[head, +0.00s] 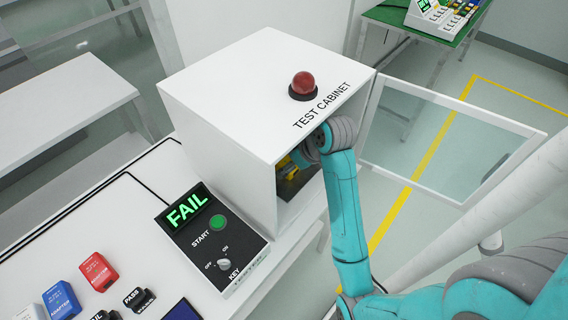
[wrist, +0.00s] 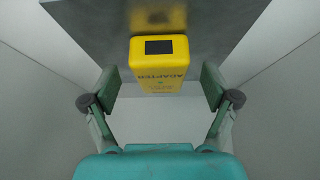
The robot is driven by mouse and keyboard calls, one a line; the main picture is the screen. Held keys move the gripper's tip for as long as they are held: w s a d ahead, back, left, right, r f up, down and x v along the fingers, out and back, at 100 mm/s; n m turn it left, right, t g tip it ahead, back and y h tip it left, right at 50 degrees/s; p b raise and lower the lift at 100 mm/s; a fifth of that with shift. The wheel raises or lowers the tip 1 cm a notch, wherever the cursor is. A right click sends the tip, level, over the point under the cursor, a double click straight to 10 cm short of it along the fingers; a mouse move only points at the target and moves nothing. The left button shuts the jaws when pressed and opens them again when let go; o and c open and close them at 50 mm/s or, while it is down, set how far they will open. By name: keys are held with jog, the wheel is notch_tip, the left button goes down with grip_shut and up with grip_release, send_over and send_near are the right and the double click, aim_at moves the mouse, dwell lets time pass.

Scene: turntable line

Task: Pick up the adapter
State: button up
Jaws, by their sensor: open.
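A yellow adapter (wrist: 158,66) with a black rectangle on its end and printed lettering is inside the test cabinet (head: 225,115). In the wrist view it lies ahead of my gripper (wrist: 160,85), roughly centred between the two fingers. The fingers are apart, with a gap showing on each side of the adapter. In the head view my arm reaches through the cabinet's open front, and only a small yellow patch (head: 284,163) shows beside my wrist. The fingertips are hidden in that view.
The cabinet's glass door (head: 440,135) stands open to the right. A tester (head: 212,240) reading FAIL sits on the bench before the cabinet. Red (head: 99,271) and blue (head: 62,301) adapters lie at the lower left. A red dome (head: 303,84) tops the cabinet. Cabinet walls flank my gripper.

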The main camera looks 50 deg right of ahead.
aim_at(286, 159)
jog(key=shift+w+f, duration=0.1)
jog(key=shift+w, duration=1.1)
jog(key=shift+w+f, duration=0.15)
jog(key=shift+f, duration=0.3)
jog(key=c, duration=1.4)
jog(key=shift+r, duration=0.15)
